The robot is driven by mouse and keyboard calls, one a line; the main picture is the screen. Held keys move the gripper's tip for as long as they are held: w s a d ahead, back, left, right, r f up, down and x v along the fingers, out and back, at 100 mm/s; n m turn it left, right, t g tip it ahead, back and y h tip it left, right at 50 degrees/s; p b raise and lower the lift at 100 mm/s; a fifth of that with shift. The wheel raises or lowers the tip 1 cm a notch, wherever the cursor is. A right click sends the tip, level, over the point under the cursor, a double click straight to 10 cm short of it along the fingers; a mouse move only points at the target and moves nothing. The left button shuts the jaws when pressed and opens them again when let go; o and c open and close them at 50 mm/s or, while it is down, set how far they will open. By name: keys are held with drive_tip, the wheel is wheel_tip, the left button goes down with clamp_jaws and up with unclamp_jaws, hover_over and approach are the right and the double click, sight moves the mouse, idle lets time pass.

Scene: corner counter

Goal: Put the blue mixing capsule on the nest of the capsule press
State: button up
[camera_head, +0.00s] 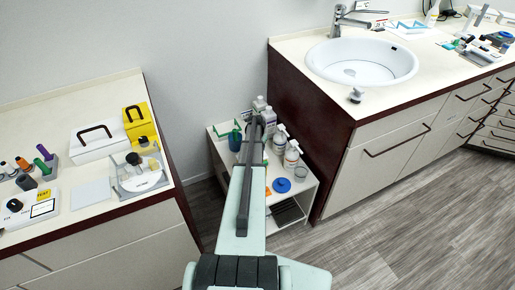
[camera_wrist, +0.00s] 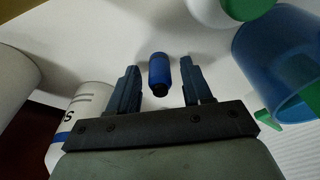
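The blue capsule (camera_wrist: 159,72), a small cylinder with a dark end, shows in the wrist view between the two fingers of my gripper (camera_wrist: 161,80). The fingers are apart, with a visible gap on each side of the capsule, so my gripper is open. In the head view my arm reaches over the low white cart and hides my gripper and the capsule. What looks like the capsule press (camera_head: 141,181), a metal frame on a pale base, stands at the right end of the left counter. Its nest is too small to make out.
Beside the capsule in the wrist view are a blue cup (camera_wrist: 277,62) and a white bottle with a blue band (camera_wrist: 88,103). Several bottles stand on the cart, with a blue disc (camera_head: 282,185) near its front. Yellow (camera_head: 137,124) and white boxes (camera_head: 98,143) stand behind the press.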

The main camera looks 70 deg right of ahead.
drive_tip(key=shift+r, duration=0.15)
wheel_tip(320, 180, up, 11)
drive_tip(key=a, duration=0.1)
drive_tip(key=shift+a, duration=0.35)
drive_tip(key=shift+o, duration=0.5)
drive_tip(key=shift+r, duration=0.45)
